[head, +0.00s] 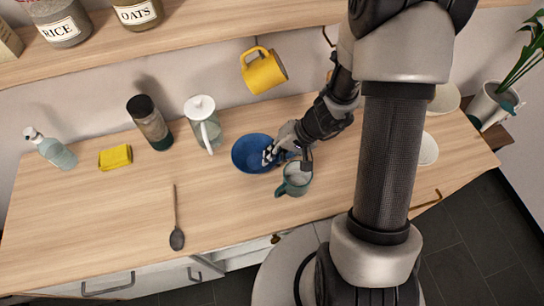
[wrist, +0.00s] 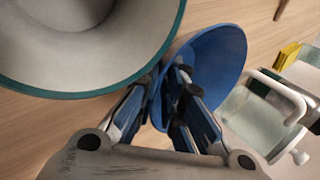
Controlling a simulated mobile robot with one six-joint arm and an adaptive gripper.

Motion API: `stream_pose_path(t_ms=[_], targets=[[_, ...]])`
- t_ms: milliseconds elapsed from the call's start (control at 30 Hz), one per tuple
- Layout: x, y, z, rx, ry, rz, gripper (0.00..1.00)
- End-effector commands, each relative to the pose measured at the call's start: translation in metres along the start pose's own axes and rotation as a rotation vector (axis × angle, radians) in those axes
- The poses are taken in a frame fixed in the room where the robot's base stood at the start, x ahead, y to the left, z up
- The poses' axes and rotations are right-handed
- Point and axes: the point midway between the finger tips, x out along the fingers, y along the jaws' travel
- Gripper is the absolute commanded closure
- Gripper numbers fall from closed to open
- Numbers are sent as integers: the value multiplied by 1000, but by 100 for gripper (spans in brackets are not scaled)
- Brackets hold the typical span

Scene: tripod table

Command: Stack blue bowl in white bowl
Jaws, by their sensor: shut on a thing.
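The blue bowl (head: 249,157) is at the middle of the counter in the head view, and it shows tilted in the wrist view (wrist: 228,55). My gripper (head: 270,156) is shut on the bowl's wall at its right side; the wrist view also shows the fingers (wrist: 180,92) closed on it. I cannot tell whether the bowl touches the counter. A white bowl (head: 428,149) is partly hidden behind my arm at the right of the counter. Another pale round dish (head: 446,98) is behind it, also partly hidden; I cannot tell which is the task's bowl.
A teal mug (head: 294,182) stands close beside the blue bowl; its rim looms in the wrist view (wrist: 150,70). A glass pitcher (head: 205,130), dark-capped bottle (head: 150,122) and yellow sponge (head: 115,157) stand left. A yellow mug (head: 265,73) hangs above. The left front counter holds a spoon (head: 176,225).

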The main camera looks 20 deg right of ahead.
Motion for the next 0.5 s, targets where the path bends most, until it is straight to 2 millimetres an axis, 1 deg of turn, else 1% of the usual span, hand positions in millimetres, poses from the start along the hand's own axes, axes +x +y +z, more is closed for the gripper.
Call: stream_pose_path(t_ms=[267,300,500], targets=[[2,1,0,-1,0,-1,100],[2,1,0,-1,0,0,89],[1,1,0,-1,-1,0,76]])
